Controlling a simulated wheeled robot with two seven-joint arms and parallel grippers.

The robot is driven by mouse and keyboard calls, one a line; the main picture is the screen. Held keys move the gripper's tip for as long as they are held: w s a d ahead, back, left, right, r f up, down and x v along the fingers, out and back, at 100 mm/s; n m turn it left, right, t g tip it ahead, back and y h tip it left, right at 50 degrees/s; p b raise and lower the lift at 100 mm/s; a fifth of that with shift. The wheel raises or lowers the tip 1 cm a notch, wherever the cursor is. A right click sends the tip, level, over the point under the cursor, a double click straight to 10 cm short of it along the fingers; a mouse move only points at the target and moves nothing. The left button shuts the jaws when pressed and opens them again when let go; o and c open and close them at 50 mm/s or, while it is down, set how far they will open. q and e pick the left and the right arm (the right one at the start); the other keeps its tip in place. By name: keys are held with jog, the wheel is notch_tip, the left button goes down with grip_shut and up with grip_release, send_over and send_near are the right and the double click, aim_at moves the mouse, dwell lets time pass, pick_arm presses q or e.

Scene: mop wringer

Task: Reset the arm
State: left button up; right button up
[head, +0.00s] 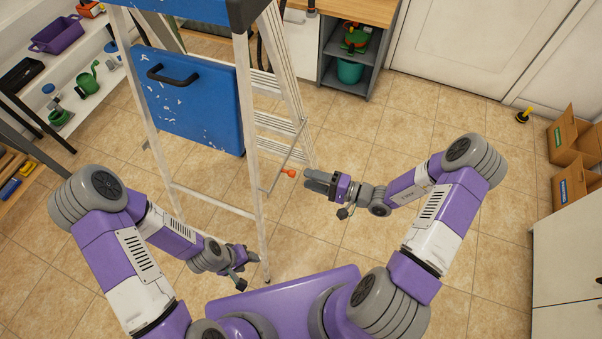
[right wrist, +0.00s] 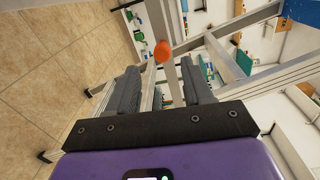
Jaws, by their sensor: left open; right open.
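My left gripper (head: 243,256) is low at the centre left in the head view, near the foot of a ladder leg. My right gripper (head: 313,183) is right of the ladder, beside an orange knob (head: 290,173). In the right wrist view, the two grey fingers of my right gripper (right wrist: 160,92) stand apart with nothing held between them. The orange knob (right wrist: 163,51) shows beyond the fingertips there. The mop wringer named for the scene cannot be made out for certain.
A metal ladder (head: 250,150) with a blue panel (head: 190,98) stands in front of me. White shelves (head: 85,60) are at the left. Open cardboard boxes (head: 570,180) and a pale cabinet (head: 570,250) stand at the right. The tiled floor at right centre is clear.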

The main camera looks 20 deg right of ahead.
pick_arm(q)
jog(key=shift+r, duration=0.1)
pick_arm(e)
jog(key=shift+s+d, duration=0.3)
jog(key=shift+d, duration=0.1)
pick_arm(q)
notch_tip(320, 180, up, 7)
jog(key=p, duration=0.7)
pick_arm(e)
jog(key=s+a+f+n+g+h, duration=0.2)
jog(key=s+a+f+g+h, duration=0.1)
jog(key=s, duration=0.4)
jog(key=s+a+f+n+g+h, duration=0.3)
jog(key=s+g+h, duration=0.3)
jog(key=s, duration=0.1)
jog(key=shift+s+a+g+h, duration=0.3)
jog(key=shift+h, duration=0.1)
pick_arm(q)
jog(key=shift+r, duration=0.1)
jog(key=shift+c, duration=0.5)
pick_arm(e)
jog(key=shift+c, duration=0.5)
